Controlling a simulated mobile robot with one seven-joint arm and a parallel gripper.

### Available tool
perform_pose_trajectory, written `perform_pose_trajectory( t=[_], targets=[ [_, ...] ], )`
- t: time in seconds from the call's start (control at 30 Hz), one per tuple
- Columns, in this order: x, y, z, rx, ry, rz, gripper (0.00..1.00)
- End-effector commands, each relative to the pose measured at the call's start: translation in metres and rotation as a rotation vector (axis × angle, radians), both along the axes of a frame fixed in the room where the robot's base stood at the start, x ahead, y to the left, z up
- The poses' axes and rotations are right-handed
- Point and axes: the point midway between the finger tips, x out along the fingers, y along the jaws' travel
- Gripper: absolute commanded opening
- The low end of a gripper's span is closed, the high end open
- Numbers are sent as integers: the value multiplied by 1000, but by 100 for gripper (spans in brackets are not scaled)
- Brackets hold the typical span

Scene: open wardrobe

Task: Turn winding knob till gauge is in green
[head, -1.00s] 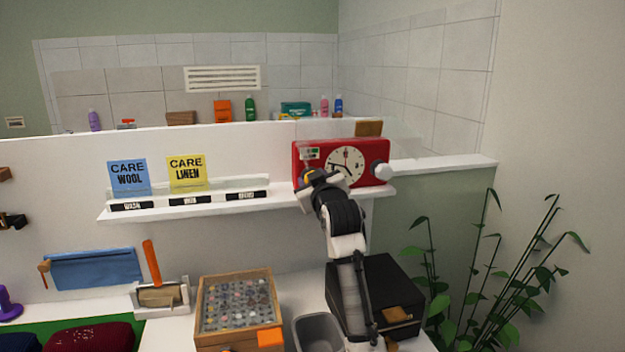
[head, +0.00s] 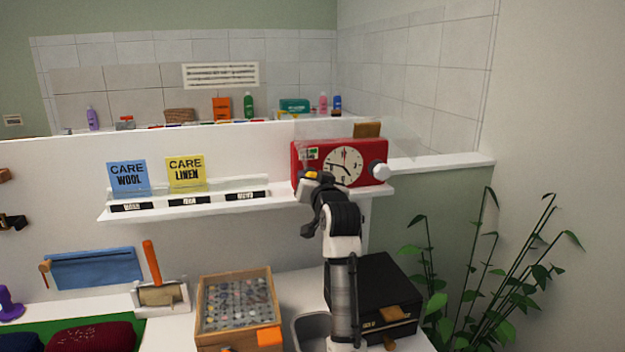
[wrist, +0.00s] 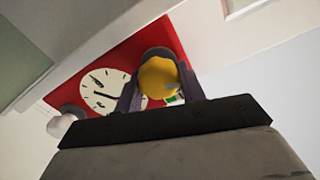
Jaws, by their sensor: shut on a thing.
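A red clock box (head: 374,178) with a cream dial (head: 343,166) stands on the white shelf. It shows tilted in the wrist view (wrist: 160,34). A small gauge with a green patch (head: 312,153) sits at its upper left; its needle is too small to read. The yellow winding knob (wrist: 158,77) is at the box's lower left in the head view. My gripper (wrist: 160,86) is shut on this knob, with one dark finger on each side. In the head view my gripper (head: 312,181) hides part of the knob and the box's lower left corner.
A white round knob (head: 378,170) sticks out at the clock's right side. Care cards (head: 186,173) stand on the shelf to the left. Below are a black box (head: 372,285), a grey bin (head: 303,327) and a wooden case (head: 240,300). A plant (head: 490,280) stands right.

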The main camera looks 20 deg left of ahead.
Motion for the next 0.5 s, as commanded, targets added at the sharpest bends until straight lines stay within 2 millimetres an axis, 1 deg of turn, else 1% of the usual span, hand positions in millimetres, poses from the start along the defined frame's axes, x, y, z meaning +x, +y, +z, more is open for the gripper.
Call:
perform_pose_trajectory(
  t=[0.47,0.5],
  targets=[
    [0,0,-2,11,12,0,16],
    [0,0,-2,11,12,0,42]
  ],
)
